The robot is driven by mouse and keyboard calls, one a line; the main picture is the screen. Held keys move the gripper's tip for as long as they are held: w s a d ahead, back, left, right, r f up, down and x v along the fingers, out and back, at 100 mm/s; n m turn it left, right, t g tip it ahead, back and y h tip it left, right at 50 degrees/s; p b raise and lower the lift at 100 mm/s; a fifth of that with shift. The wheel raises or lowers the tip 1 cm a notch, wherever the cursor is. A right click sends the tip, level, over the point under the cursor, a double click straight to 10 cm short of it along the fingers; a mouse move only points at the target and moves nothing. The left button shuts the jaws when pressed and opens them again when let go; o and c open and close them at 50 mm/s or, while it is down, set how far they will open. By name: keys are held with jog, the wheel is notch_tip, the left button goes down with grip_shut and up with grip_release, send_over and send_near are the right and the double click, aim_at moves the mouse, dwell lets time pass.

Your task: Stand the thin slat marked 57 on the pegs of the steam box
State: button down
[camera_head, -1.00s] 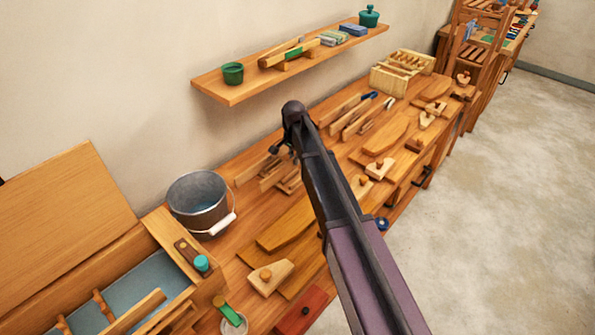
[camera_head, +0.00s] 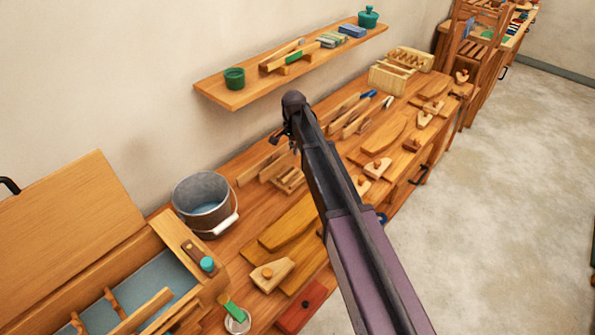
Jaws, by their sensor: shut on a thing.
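The steam box (camera_head: 205,291) is at the lower left, with its lid (camera_head: 70,220) raised and a grey-blue floor inside. Wooden pegs (camera_head: 110,298) stand in it, and a slat-like bar (camera_head: 143,310) crosses it near the front. My gripper (camera_head: 281,140) is over the bench, above a small wooden rack (camera_head: 290,179) with thin slats (camera_head: 260,166) beside it. It is small, dark and partly hidden by my arm. It is shut on a thin piece, seemingly a slat, mostly hidden. No number 57 can be read.
A metal bucket (camera_head: 186,213) stands between the steam box and the rack. A wall shelf (camera_head: 228,97) with a green cup (camera_head: 234,78) hangs behind my gripper. Flat boards (camera_head: 290,224), clamps and a red block (camera_head: 302,306) lie on the bench. The floor at right is clear.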

jog(key=shift+r+p, duration=0.75)
jog(key=shift+r, duration=0.15)
jog(key=shift+f+b, duration=1.05)
jog(key=shift+s, duration=0.15)
